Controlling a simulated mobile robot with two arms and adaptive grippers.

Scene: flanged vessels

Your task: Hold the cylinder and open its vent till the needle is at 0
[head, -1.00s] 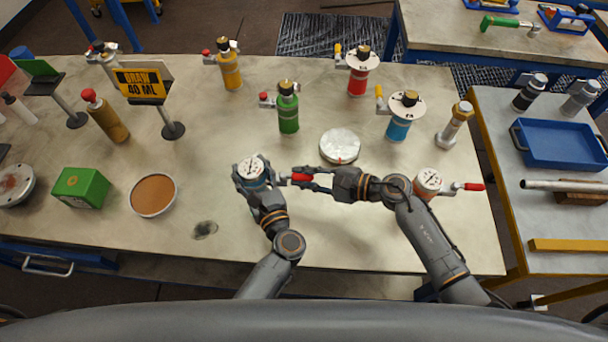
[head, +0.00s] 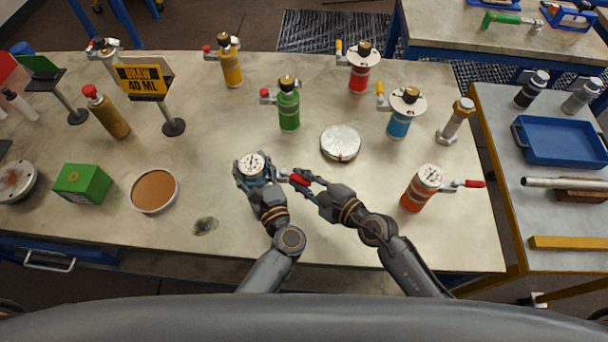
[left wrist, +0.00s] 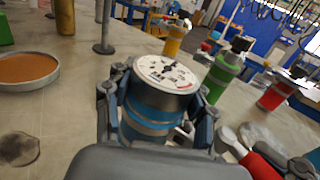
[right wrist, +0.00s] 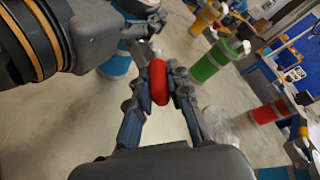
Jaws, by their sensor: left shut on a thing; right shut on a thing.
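The cylinder (left wrist: 150,112) is blue with a grey band and a white dial on top. In the head view its dial (head: 252,165) faces up. My left gripper (head: 253,178) is shut around its body, and the fingers show on both sides in the left wrist view. The vent lever has a red handle (right wrist: 158,82) and sticks out to the right of the cylinder. My right gripper (head: 303,182) is shut on this red handle. The dial has a dark needle (left wrist: 168,67), but its exact reading is too small to tell.
An orange cylinder (head: 422,190) with a dial and red-handled lever stands to the right. A round metal disc (head: 340,143) and a green cylinder (head: 288,108) stand behind. A brown-filled bowl (head: 153,193) is at left.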

